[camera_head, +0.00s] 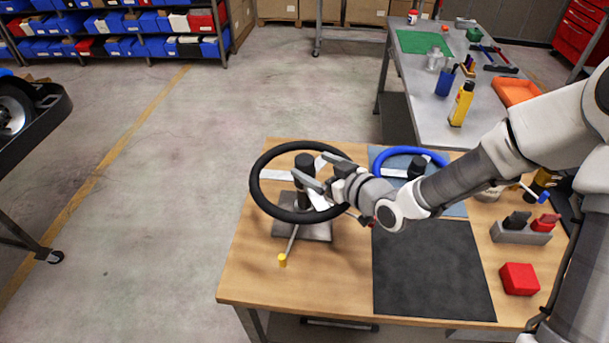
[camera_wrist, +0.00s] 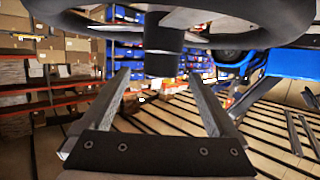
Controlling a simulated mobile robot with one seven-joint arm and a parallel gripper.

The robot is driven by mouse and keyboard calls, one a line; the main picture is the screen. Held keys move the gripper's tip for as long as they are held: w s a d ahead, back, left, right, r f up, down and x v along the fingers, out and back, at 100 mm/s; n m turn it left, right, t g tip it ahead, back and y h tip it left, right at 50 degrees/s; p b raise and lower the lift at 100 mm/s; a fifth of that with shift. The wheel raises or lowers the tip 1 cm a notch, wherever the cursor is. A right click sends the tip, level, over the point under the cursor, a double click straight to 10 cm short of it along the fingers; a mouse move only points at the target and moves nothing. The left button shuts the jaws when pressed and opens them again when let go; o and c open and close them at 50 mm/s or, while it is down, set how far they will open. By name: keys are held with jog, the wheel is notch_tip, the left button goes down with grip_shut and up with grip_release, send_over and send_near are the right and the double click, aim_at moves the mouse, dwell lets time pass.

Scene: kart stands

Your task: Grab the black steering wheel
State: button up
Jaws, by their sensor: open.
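The black steering wheel (camera_head: 258,186) sits on a stand with a grey base plate (camera_head: 315,232) and a dark central post at the left of the wooden table. In the wrist view the wheel's dark rim (camera_wrist: 205,22) crosses the top of the picture, with the black hub (camera_wrist: 163,58) hanging below it. My gripper (camera_head: 304,178) is at the right side of the wheel, its fingers pointing left toward the hub. In the wrist view my gripper (camera_wrist: 160,85) is open, its fingers apart with the hub beyond and between them. Whether a finger touches the wheel I cannot tell.
A blue steering wheel (camera_head: 408,151) stands right of the black one, partly behind my arm. A black mat (camera_head: 430,270), a red block (camera_head: 519,279) and a grey holder (camera_head: 522,234) are on the table. A yellow-tipped rod (camera_head: 283,260) sticks out in front of the stand.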

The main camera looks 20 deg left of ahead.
jog(key=x, duration=0.4)
jog(key=shift+a, duration=0.15)
grip_shut()
dwell(0.5)
